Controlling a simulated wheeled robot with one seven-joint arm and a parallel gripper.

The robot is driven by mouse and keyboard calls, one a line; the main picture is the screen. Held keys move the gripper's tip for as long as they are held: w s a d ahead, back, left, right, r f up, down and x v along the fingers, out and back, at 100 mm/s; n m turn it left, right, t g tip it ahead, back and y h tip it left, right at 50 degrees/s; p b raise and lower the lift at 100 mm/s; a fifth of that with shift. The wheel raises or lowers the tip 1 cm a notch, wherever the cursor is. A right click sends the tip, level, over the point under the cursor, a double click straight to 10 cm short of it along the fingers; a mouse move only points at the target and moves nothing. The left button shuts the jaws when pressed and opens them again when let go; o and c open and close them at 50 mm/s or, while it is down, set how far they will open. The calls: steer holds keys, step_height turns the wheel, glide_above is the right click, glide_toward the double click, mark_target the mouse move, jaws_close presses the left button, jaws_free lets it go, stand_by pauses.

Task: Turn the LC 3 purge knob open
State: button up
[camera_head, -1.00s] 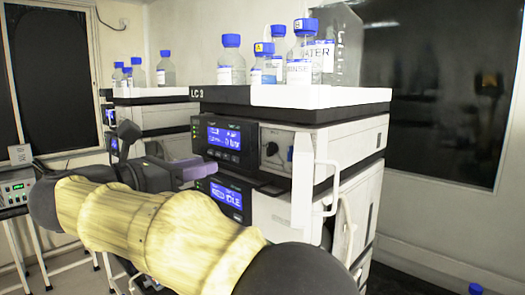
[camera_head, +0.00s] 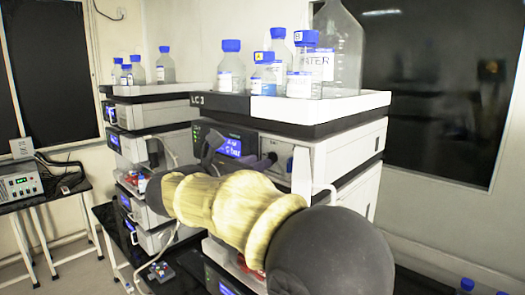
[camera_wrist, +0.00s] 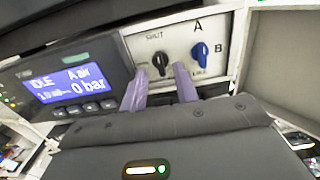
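The black purge knob (camera_wrist: 160,61) shows in the wrist view on a light panel, below the word SHUT. Its grip looks close to upright; its exact angle is hard to read. My gripper (camera_wrist: 160,70) is open, with one purple-grey finger to each side of the black knob and the tips close to the panel. I cannot tell whether a finger touches it. A blue knob (camera_wrist: 200,51) marked A and B sits just right of the right finger. In the head view the LC 3 stack (camera_head: 225,101) stands in the middle, and my arm covers much of its front.
The display (camera_wrist: 68,85) left of the knobs reads IDLE and 0 bar. Bottles, including the WATER bottle (camera_head: 340,50), stand on top of the stack. A second stack (camera_head: 150,115) stands behind left. A panel door (camera_wrist: 285,60) edges the knob panel at right.

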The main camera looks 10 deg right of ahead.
steer(key=shift+p+x, duration=0.5)
steer(key=shift+x, duration=1)
jaws_close()
